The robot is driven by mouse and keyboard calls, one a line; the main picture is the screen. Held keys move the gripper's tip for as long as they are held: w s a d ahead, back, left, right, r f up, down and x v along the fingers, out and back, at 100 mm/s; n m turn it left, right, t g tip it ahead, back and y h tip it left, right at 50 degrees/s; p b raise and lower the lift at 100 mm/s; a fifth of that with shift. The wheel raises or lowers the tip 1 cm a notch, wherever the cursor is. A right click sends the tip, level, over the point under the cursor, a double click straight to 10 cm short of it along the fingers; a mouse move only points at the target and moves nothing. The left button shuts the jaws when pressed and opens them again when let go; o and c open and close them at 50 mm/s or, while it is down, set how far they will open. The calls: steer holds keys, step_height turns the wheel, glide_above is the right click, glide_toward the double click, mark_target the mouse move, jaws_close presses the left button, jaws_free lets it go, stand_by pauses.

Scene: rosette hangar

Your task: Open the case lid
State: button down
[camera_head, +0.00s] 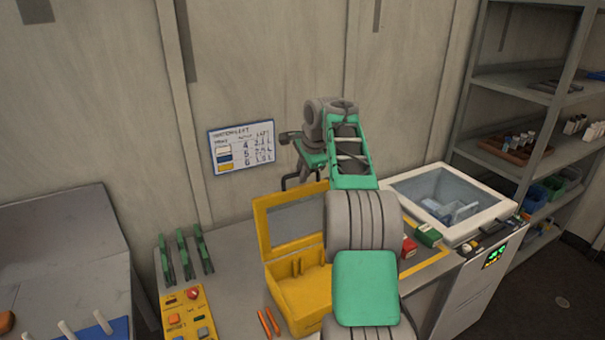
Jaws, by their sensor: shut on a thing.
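The yellow case (301,296) sits on the grey bench, partly hidden behind my arm. Its lid (263,226), a yellow frame with a grey window, stands raised at the back of the case, close to upright. The inside shows, with small upright dividers. My gripper (288,183) is at the lid's top edge and is shut on it. My arm hides the right part of the lid and case, and the fingertips are small in this view.
A yellow control panel (188,314) with a red button and green clips (187,255) are left of the case. Two orange sticks (269,321) lie in front. Green and red boxes (427,235) and a white machine with a clear lid (447,199) stand right. Shelves are beyond.

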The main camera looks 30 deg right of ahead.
steer(key=shift+f, duration=0.15)
steer(key=c, duration=1.5)
jaws_free()
steer(key=shift+o, duration=0.2)
steer(key=shift+s, duration=0.1)
steer(key=v, duration=0.8)
steer(key=shift+a, duration=0.1)
